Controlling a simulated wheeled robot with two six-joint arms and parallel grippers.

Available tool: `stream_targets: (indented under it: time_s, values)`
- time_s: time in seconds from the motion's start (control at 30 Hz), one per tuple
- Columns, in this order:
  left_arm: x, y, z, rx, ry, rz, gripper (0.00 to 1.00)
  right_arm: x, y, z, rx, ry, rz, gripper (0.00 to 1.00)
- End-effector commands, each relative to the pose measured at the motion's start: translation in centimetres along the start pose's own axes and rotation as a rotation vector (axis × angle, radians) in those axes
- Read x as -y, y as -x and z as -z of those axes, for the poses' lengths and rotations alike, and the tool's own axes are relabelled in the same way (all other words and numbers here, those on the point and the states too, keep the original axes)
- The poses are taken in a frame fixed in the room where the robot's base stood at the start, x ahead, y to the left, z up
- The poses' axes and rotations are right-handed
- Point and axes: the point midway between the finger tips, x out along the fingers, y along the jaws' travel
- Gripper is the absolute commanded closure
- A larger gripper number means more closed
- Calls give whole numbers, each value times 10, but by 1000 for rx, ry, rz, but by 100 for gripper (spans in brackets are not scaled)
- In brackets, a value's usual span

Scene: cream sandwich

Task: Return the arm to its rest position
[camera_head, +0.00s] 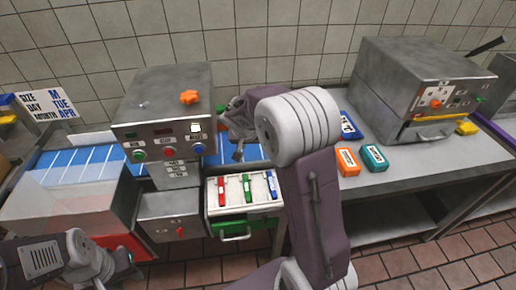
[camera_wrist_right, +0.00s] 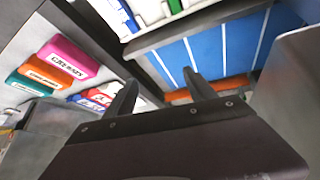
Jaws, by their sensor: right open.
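My right arm rises through the middle of the head view and bends over at its pale joint. My right gripper (camera_head: 238,150) hangs beside the right side of the grey button machine (camera_head: 165,110), over the blue conveyor. In the right wrist view my right gripper (camera_wrist_right: 163,90) has its two dark fingers apart, with nothing between them. The blue striped belt (camera_wrist_right: 205,50) lies beyond the fingers. My left arm shows at the lower left of the head view. Its gripper (camera_head: 128,268) is partly cut off by the bottom edge, and its fingers are unclear.
A white tray (camera_head: 212,208) with red, green and blue pieces sits below the belt. Orange (camera_head: 347,162) and teal (camera_head: 374,158) blocks lie on the right counter, before a grey press machine (camera_head: 415,80). A pink block (camera_wrist_right: 67,58) shows in the wrist view.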

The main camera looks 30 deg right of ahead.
Motion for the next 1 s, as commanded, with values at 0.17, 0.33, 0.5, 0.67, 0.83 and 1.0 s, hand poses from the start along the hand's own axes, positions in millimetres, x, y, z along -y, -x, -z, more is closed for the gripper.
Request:
stream_targets:
  time_s: [0.17,0.33,0.5,0.67,0.83,1.0]
  values:
    - [0,0,0,0,0,0,64,0,0,0,1,0,0,36]
    - [0,0,0,0,0,0,64,0,0,0,1,0,0,36]
    - [0,0,0,0,0,0,64,0,26,-14,0,-15,32,36]
    - [0,0,0,0,0,0,64,-10,45,-132,220,80,119,36]
    - [0,0,0,0,0,0,64,-21,57,-232,396,317,239,36]
    - [0,0,0,0,0,0,64,-16,57,-239,385,479,299,36]
